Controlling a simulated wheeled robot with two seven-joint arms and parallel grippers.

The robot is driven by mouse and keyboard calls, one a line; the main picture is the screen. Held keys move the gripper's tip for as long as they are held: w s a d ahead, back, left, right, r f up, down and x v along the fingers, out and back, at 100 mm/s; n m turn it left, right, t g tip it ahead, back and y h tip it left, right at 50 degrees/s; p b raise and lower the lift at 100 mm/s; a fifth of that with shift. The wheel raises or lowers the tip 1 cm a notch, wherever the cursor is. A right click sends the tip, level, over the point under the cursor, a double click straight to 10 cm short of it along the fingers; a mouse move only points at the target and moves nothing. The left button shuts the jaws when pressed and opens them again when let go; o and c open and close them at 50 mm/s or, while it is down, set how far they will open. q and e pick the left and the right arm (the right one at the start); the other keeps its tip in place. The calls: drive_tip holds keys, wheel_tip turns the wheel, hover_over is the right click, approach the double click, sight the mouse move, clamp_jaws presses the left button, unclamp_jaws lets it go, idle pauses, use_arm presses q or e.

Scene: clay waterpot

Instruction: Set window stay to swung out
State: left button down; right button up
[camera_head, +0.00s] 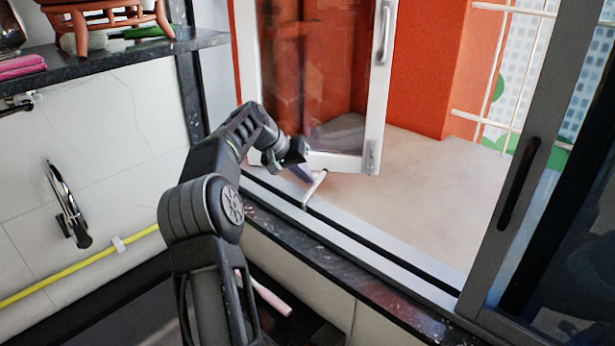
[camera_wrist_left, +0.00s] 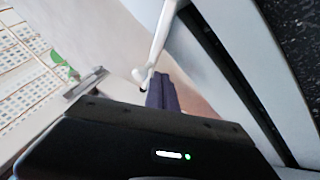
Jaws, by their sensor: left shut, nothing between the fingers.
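The window stay (camera_head: 314,188) is a short white bar. It runs from the window's bottom track up to the lower edge of the white-framed sash (camera_head: 377,100), which stands open. In the left wrist view the stay (camera_wrist_left: 158,45) comes down from the top, and its end is close to my fingertips. My left gripper (camera_head: 304,174) is at the lower sash edge, just left of the stay. Its dark purple fingers (camera_wrist_left: 161,92) are shut with nothing between them. I cannot tell whether they touch the stay. My right gripper is out of view.
A dark sliding frame (camera_head: 520,170) with a handle stands at the right. A dark shelf (camera_head: 130,52) with a red-brown stand is at upper left. A yellow pipe (camera_head: 80,266) runs along the tiled wall. The ledge (camera_head: 420,200) outside is bare.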

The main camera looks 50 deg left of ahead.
use_arm(q)
drive_tip(key=shift+w+d, duration=0.55)
drive_tip(key=shift+d, duration=0.05)
idle(0.3)
drive_tip(key=shift+b+v, duration=0.7)
drive_tip(key=shift+v, duration=3.25)
drive_tip(key=shift+f, duration=0.1)
